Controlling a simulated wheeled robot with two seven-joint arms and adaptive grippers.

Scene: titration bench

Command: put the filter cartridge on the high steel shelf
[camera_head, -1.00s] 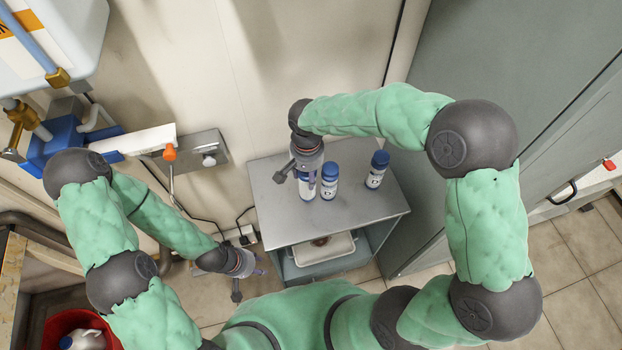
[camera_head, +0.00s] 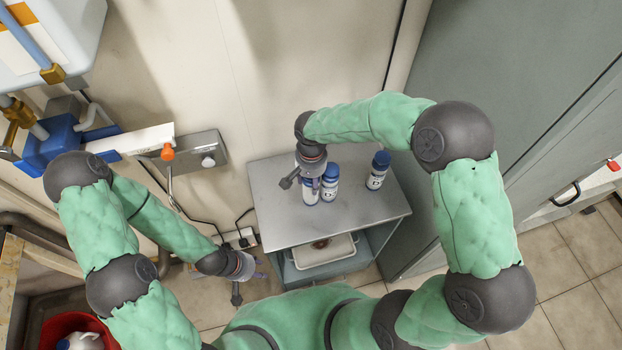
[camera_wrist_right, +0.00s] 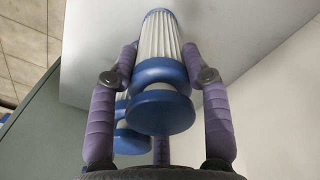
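A white filter cartridge with blue ends (camera_head: 310,194) is in my right gripper (camera_head: 309,183), over the left part of the steel shelf top (camera_head: 277,222). In the right wrist view the pleated cartridge (camera_wrist_right: 160,42) lies between the two purple fingers (camera_wrist_right: 160,55), which close in on both sides. I cannot tell whether its far end touches the steel. Two similar blue-capped cartridges stand upright on the top, one close beside (camera_head: 329,184) and one further right (camera_head: 376,172). My left gripper (camera_head: 259,274) hangs left of the shelf, its fingers small and partly hidden.
A white tray (camera_head: 318,257) sits in the shelf unit's lower compartment. A tall grey cabinet (camera_head: 465,75) stands to the right. A blue tap fitting (camera_head: 60,137) and a wall-mounted steel plate (camera_head: 200,143) are at the left. The front of the shelf top is clear.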

